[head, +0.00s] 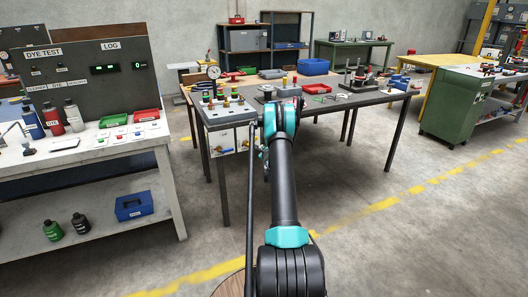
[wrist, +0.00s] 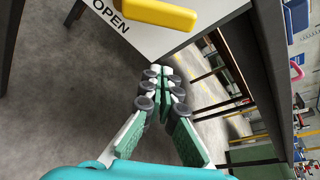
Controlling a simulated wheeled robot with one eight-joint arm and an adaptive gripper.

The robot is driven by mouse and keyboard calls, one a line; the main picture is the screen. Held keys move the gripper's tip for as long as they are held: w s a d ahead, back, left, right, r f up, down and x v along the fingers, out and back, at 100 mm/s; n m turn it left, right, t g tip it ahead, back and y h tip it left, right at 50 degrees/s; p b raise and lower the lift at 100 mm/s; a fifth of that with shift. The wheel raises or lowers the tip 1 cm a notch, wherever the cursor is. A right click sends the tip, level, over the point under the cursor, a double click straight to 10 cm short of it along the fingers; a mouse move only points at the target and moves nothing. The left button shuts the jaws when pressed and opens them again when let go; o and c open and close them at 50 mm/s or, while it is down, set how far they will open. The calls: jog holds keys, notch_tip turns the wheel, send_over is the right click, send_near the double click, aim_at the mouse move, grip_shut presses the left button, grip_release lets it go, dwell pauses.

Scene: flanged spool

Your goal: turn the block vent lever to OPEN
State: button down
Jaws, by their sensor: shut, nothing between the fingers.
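The yellow lever (wrist: 160,14) shows at the top edge of the wrist view and is partly cut off. It sits against a white panel (wrist: 165,42) printed with the word OPEN (wrist: 110,14). My gripper (wrist: 168,82) is shut and empty, its green-padded fingers together below the lever in the picture and apart from it. In the head view, the pale panel (head: 232,138) hangs at the front left of the dark-topped bench (head: 345,101). My arm hides the gripper there, and I cannot make out the lever clearly.
Small fittings (head: 225,100) and a dial gauge (head: 213,72) stand on the bench above the panel. A dark bench leg (head: 224,195) stands below it. The dye test table (head: 90,148) is at the left. The floor between table and bench is clear.

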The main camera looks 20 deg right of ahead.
jog(key=shift+w+a+r, duration=1.05)
jog(key=shift+w+r, duration=0.15)
jog(key=shift+r, duration=0.1)
